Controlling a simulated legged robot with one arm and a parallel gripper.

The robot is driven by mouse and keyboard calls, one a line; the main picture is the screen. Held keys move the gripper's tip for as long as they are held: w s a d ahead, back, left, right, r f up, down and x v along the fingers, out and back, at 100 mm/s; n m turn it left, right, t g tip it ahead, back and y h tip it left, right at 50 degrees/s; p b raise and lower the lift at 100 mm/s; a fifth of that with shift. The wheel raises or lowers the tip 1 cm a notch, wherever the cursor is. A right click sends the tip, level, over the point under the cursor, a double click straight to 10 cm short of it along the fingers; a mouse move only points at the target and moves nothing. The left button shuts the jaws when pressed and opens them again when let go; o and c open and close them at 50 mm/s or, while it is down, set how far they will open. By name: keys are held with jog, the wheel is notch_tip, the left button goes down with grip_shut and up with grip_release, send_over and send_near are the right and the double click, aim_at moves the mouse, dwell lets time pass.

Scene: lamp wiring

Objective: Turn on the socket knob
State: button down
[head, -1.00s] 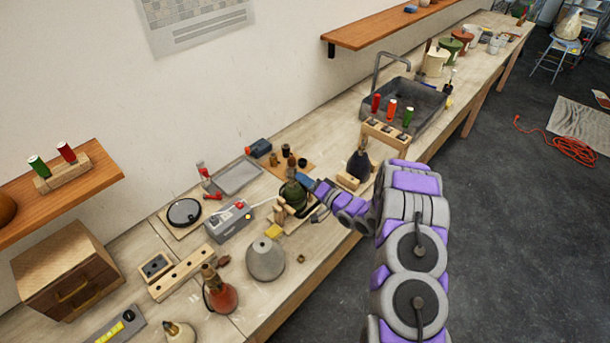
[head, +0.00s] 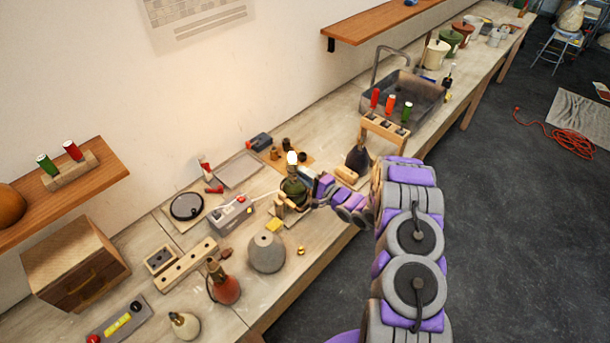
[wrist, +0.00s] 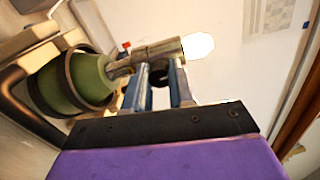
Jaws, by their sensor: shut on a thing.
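A green lamp base (head: 293,190) sits in a wooden holder on the bench, with a glowing bulb (head: 292,158) on top. In the wrist view the green lamp base (wrist: 82,82) lies sideways at the left. Its metal socket (wrist: 150,52) leads to the bright bulb (wrist: 198,45). My gripper (head: 308,176) reaches the lamp from the right at socket height. In the wrist view its blue fingers (wrist: 158,76) are shut on the small dark socket knob (wrist: 158,75), which they largely hide.
A grey box with a switch and white cord (head: 232,214) stands left of the lamp. A grey cone-shaped base (head: 267,254) is in front of it. A dark bottle-shaped base (head: 358,158) and a wooden rack with coloured handles (head: 385,126) stand to the right.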

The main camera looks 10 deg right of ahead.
jog(key=shift+f, duration=0.15)
jog(key=c, duration=0.9)
grip_release()
jog(key=shift+w+d, duration=0.1)
jog(key=shift+w, duration=0.05)
jog(key=shift+c, duration=0.2)
jog(key=b+v, duration=0.2)
jog(key=v, duration=1.5)
jog(key=shift+s+d, duration=0.15)
jog(key=shift+s, duration=0.05)
